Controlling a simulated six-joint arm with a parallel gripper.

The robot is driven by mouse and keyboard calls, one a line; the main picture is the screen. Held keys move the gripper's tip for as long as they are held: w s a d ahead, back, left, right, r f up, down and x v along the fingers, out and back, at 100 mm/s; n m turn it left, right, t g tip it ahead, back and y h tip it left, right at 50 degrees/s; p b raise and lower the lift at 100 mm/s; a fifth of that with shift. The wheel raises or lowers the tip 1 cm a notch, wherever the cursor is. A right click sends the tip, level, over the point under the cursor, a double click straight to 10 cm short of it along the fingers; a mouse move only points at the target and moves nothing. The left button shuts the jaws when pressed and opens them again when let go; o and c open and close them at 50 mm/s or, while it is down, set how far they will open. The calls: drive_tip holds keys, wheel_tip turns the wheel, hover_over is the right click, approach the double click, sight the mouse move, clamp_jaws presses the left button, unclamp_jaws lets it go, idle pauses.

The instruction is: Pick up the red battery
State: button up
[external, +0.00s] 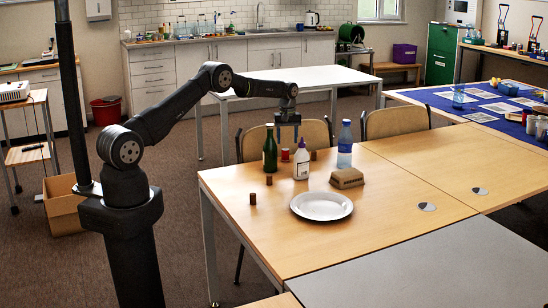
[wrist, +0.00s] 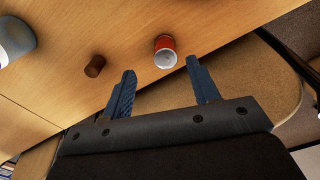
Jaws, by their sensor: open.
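A short red cylinder with a pale end (wrist: 165,50), the thing that fits the red battery, stands on the wooden table. It also shows in the external view (external: 285,155), between the green bottle and the white bottle. My gripper (external: 287,137) hangs above the table near its far edge, over this group. In the wrist view my gripper's blue fingers (wrist: 161,68) are spread apart with nothing between them. The red cylinder lies just beyond the fingertips, close to the table edge.
A green bottle (external: 270,148), a white bottle (external: 301,160) and a blue bottle (external: 345,146) stand close by. Brown corks (external: 269,180) are scattered around. A white plate (external: 321,206) and a brown sponge-like block (external: 347,178) lie nearer the front. The table's right side is clear.

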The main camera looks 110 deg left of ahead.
sight(285, 152)
drive_tip(key=f, duration=0.7)
drive_tip(key=shift+s+a+f, duration=0.1)
drive_tip(key=shift+s+f, duration=0.05)
drive_tip(key=shift+s, duration=0.25)
drive_tip(key=c, duration=1.1)
